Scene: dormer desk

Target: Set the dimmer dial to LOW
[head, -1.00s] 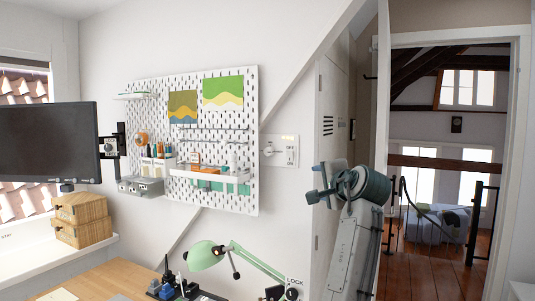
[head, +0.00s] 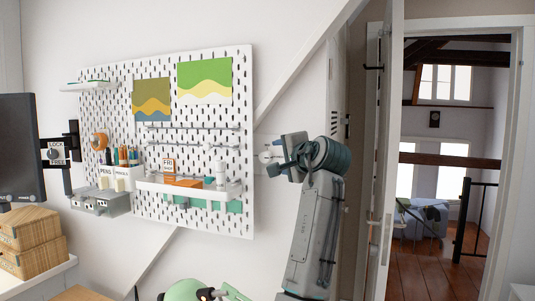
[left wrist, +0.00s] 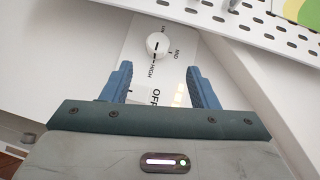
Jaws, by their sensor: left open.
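The dimmer dial (left wrist: 157,45) is a round white knob on a white wall plate (left wrist: 138,72), between my finger tips and the pegboard in the left wrist view. In the head view the left gripper (head: 281,157) partly covers the plate, and the dial (head: 265,156) shows just left of the fingers. Contact cannot be told.
A white pegboard (head: 120,85) with shelves and small items is left of the dial. A green lamp (head: 185,290) stands below. An open door (head: 391,150) is right of my arm. A sloped beam (head: 305,70) runs above the plate.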

